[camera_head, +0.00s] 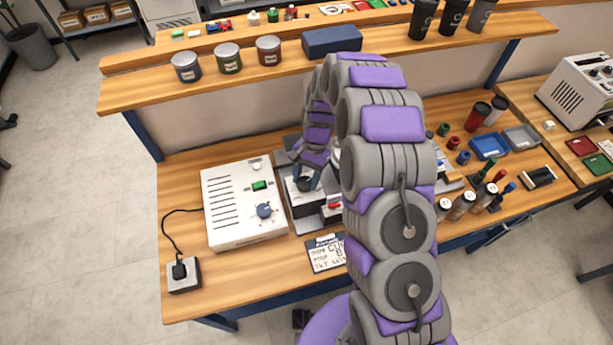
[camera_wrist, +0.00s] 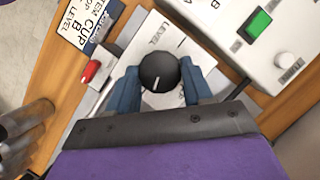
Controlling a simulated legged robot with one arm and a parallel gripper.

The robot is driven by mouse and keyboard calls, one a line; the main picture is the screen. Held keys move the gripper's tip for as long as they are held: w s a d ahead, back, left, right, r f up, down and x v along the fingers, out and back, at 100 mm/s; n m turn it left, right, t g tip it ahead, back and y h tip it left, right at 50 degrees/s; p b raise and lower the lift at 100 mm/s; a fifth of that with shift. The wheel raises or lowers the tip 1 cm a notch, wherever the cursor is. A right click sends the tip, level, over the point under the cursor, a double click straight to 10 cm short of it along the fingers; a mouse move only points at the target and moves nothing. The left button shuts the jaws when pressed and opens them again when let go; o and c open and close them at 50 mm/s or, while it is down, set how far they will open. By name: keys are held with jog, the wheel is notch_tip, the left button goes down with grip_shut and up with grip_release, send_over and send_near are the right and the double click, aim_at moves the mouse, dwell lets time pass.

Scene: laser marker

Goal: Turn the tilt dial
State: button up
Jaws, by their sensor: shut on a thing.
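The tilt dial (camera_wrist: 158,72) is a round black knob with a white pointer line, on a pale plate (camera_wrist: 176,45) printed "LEVEL". My gripper (camera_wrist: 160,82) has its blue fingers on either side of the dial, shut on it. In the wrist view the pointer line runs nearly straight down the picture, toward my gripper's body. In the head view my gripper (camera_head: 307,178) reaches down to the dial at the machine right of the white control box, and my arm hides part of that machine.
A red lever (camera_wrist: 90,71) sits beside the plate. Bottles and jars (camera_head: 462,205) stand right of my arm. A shelf (camera_head: 220,82) overhangs behind.

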jog(key=shift+s, duration=0.15)
jog(key=o, duration=0.7)
jog(key=shift+c, duration=0.2)
jog(key=o, duration=0.4)
jog(key=shift+a, duration=0.2)
jog(key=shift+c, duration=0.2)
jog(key=p+v, duration=0.1)
jog(key=v, duration=1.6)
jog(key=shift+w+p, duration=0.25)
jog(key=shift+p, duration=0.15)
